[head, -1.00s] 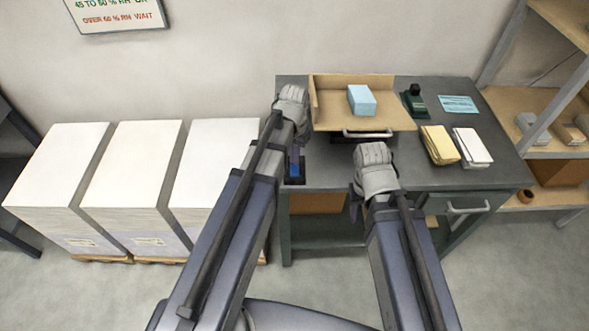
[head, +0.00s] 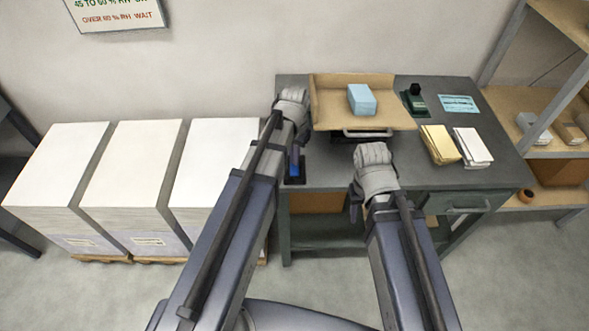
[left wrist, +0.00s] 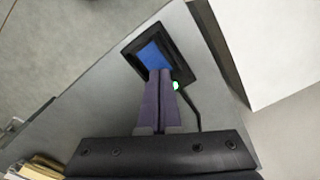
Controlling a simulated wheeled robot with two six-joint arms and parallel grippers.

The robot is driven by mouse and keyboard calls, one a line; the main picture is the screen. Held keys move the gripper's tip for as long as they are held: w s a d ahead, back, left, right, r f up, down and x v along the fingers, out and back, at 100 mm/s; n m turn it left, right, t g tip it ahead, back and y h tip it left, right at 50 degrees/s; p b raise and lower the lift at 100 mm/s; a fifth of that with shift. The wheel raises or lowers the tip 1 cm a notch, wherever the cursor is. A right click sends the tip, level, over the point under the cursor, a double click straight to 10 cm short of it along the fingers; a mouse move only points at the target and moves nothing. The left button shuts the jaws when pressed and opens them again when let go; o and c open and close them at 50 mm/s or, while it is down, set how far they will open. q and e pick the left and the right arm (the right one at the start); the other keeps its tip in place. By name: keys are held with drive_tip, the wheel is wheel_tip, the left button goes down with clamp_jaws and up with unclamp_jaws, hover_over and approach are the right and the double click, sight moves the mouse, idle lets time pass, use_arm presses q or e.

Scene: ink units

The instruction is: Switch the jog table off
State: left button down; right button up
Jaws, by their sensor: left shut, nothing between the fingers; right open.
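The jog table (head: 330,108) is a tan tray with raised back and left walls on the grey bench. A light blue block of stock (head: 360,98) rests on it. A dark box with a blue face (head: 294,166) sits at the bench's left front; it also shows in the left wrist view (left wrist: 153,54), with a small lit green lamp (left wrist: 176,86) beside it. My left gripper (left wrist: 159,74) is shut and empty, its tips over the blue face's near edge; contact cannot be told. My right gripper (head: 374,170) is at the bench's front edge, its fingers mostly hidden.
On the bench's right are a dark green stamp-like object (head: 413,98), a blue card (head: 459,104), a yellow pad (head: 440,144) and a white stack (head: 472,146). Tall white paper stacks (head: 216,150) stand left of the bench. Shelving (head: 545,110) stands to the right.

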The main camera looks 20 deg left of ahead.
sight(295, 167)
use_arm(q)
drive_tip(key=shift+f+b, duration=0.65)
drive_tip(key=shift+f, duration=0.05)
drive_tip(key=shift+r, duration=0.1)
wheel_tip(295, 167, up, 7)
drive_tip(key=p, duration=0.7)
idle(0.4)
drive_tip(key=shift+s+d, duration=0.15)
drive_tip(key=s+d+m+y, duration=0.1)
drive_tip(key=s+d, duration=0.9)
drive_tip(key=s, duration=0.4)
